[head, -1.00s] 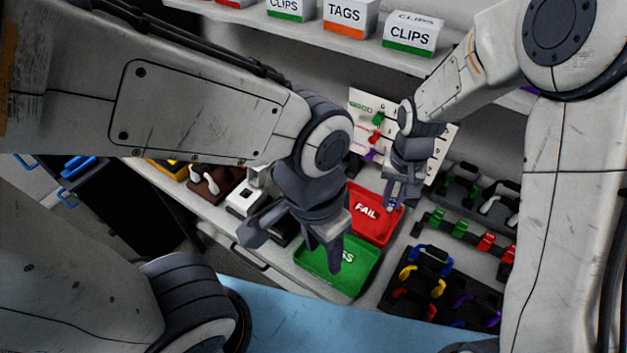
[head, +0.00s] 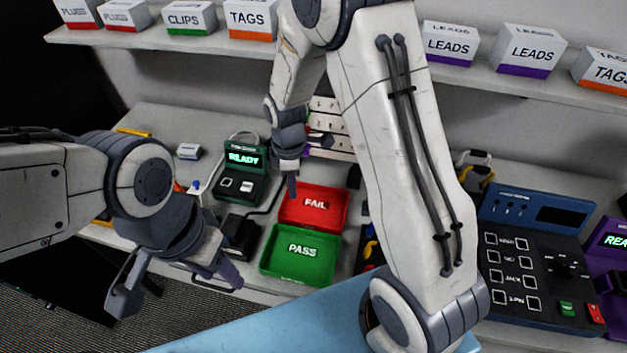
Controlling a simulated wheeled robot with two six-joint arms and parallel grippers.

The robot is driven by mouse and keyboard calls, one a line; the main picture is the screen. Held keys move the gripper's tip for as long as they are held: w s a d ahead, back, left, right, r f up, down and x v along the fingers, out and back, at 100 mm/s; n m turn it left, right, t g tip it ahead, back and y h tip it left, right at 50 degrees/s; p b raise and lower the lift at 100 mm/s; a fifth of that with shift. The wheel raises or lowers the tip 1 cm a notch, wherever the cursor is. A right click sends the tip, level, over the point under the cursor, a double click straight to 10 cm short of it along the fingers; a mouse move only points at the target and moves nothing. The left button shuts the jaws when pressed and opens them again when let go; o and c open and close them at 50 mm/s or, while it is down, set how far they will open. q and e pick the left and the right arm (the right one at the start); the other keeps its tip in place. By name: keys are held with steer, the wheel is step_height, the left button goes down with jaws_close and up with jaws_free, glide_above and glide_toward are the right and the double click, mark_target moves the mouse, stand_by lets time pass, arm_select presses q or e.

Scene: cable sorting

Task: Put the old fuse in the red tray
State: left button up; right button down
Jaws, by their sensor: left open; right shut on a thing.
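The red tray (head: 298,217), marked FAIL, lies on the bench near the middle of the head view and looks empty. My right gripper (head: 291,186) points down at the tray's back left corner, seemingly above it. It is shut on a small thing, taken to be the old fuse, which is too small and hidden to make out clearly. My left gripper (head: 178,288) is open and empty, with its fingers spread wide, in front and to the left of the trays.
A green tray (head: 275,262) marked PASS sits just in front of the red one. A green tester (head: 243,172) reading READY stands to the left. A blue control panel (head: 535,250) is at the right. Labelled boxes line the shelf (head: 200,45) above.

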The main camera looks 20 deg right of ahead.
steer(key=d+f+n+b, duration=0.1)
steer(key=d+f+n, duration=0.1)
steer(key=n, duration=0.2)
steer(key=d+f+n+b, duration=0.1)
steer(key=d+f+n, duration=0.1)
steer(key=n, duration=0.3)
steer(key=d+f+n+b, duration=0.1)
steer(key=d+f+n, duration=0.1)
steer(key=n, duration=0.3)
steer(key=shift+w+f, duration=0.35)
steer(key=shift+f, duration=0.05)
steer(key=shift+f+b, duration=0.4)
steer(key=shift+f, duration=0.15)
stand_by(0.5)
steer(key=shift+f, duration=0.9)
stand_by(1.3)
steer(key=shift+c, duration=0.9)
jaws_free()
